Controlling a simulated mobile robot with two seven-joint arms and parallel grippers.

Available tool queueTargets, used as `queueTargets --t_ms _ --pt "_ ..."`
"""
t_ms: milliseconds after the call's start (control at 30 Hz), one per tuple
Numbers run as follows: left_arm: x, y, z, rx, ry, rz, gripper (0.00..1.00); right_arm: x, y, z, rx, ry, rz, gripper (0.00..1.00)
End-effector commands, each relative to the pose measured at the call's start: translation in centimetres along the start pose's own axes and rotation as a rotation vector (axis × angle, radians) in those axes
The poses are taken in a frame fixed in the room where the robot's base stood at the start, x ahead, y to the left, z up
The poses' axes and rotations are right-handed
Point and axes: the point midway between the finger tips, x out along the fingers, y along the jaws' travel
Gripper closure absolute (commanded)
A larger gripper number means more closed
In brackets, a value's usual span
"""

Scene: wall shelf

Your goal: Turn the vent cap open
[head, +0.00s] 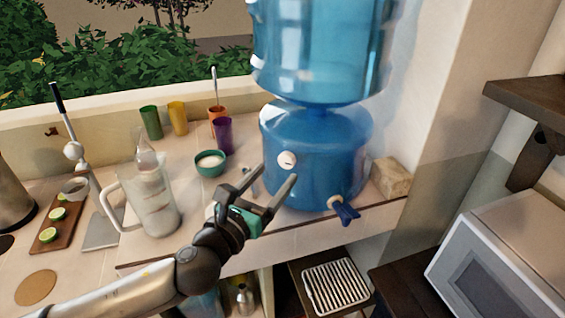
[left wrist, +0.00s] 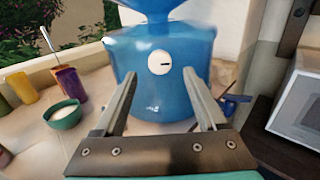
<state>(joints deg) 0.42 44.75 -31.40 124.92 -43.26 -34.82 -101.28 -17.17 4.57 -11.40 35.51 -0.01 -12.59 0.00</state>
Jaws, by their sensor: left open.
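The vent cap (head: 287,159) is a small round white knob on the front of the blue water dispenser (head: 335,160). In the left wrist view the vent cap (left wrist: 159,62) faces me, with a short dark mark on its right half. My left gripper (head: 279,176) is open and empty, its fingers pointing at the dispenser just below and in front of the cap. In the left wrist view its two fingers (left wrist: 163,90) stand wide apart, with the cap beyond and between them. I see no contact with the cap. My right gripper is not in view.
A dark blue spigot (head: 345,210) sticks out low on the dispenser. A green bowl (head: 210,163), a purple cup (head: 222,134) and a glass pitcher (head: 150,195) stand to the left. A stone block (head: 391,177) sits to the right, and a white microwave (head: 500,262) stands at the far right.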

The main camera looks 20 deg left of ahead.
Motion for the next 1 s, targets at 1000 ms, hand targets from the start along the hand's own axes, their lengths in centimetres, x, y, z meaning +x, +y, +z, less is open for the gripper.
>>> queueTargets --t_ms 1000 --pt "4.7 0.0 0.0 -0.001 0.001 0.001 0.53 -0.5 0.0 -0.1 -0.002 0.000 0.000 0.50"
